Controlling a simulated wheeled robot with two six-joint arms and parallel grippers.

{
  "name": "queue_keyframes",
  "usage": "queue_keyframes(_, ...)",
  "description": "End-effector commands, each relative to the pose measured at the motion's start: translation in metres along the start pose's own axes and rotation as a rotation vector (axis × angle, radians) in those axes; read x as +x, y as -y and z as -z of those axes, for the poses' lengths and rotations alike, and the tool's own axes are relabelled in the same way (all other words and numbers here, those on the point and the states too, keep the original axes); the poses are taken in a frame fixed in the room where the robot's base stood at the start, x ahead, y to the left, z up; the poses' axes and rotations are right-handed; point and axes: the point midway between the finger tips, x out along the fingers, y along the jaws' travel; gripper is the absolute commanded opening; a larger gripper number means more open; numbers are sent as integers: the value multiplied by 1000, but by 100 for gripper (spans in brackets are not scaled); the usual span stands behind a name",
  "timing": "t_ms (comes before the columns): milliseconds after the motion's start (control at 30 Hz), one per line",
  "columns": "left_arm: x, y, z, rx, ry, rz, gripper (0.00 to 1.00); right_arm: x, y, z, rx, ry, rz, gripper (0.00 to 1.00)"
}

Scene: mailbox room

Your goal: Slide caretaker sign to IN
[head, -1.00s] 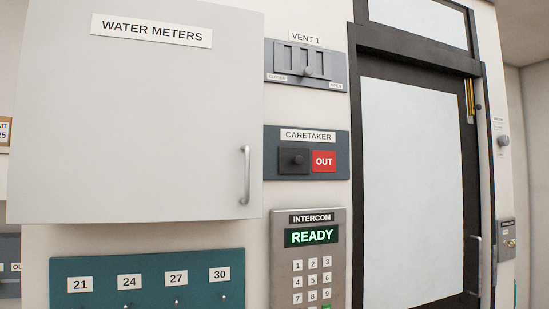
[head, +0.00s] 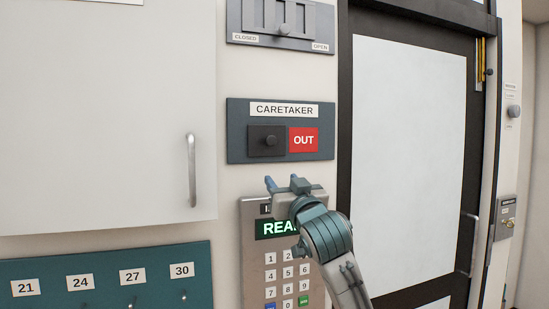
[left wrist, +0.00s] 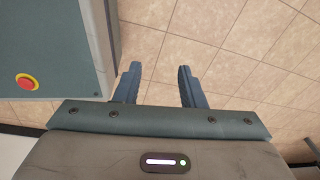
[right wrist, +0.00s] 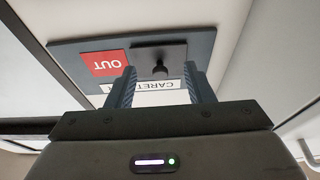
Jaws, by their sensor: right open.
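The caretaker sign (head: 237,141) is a dark blue-grey wall plate with a CARETAKER label. Its dark slider with a round knob (head: 271,140) covers the left half, and the red OUT panel (head: 304,140) shows on the right. My right gripper (head: 282,182) is just below the sign, in front of the intercom, open and empty. In the right wrist view the knob (right wrist: 159,70) appears beyond and between the open fingers, apart from them. My left gripper (left wrist: 156,84) is open and empty above the tiled floor; it is not in the head view.
The intercom (head: 252,240) is below the sign, partly hidden by my right arm. The vent slider panel (head: 290,43) is above. A cabinet door with a handle (head: 192,170) stands at the left, a dark-framed door (head: 410,150) at the right. A teal key board (head: 110,265) is lower left.

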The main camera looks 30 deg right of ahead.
Motion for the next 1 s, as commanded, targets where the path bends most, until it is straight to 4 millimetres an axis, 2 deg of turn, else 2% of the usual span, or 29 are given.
queue_keyframes(33,-2,-4,4,-2,-4,-4,36,-3,-3,22,4,-35,-3,48)
queue_keyframes(100,-2,-10,7,-5,-9,-10,36,-6,-5,39,10,-64,-5,48)
queue_keyframes(200,-6,-16,10,-8,-11,-17,36,-5,-6,50,15,-82,-6,48)
queue_keyframes(367,-19,-13,9,-7,-9,-15,36,16,-6,55,16,-80,-6,48)
queue_keyframes(700,-53,-4,10,-4,-6,-8,36,79,-6,59,16,-80,-6,48)
queue_keyframes(833,-60,-3,10,-4,-5,-8,36,92,-6,59,14,-80,-6,48)
queue_keyframes(1000,-62,-2,9,-4,-4,-8,36,99,-6,57,13,-82,-6,48)
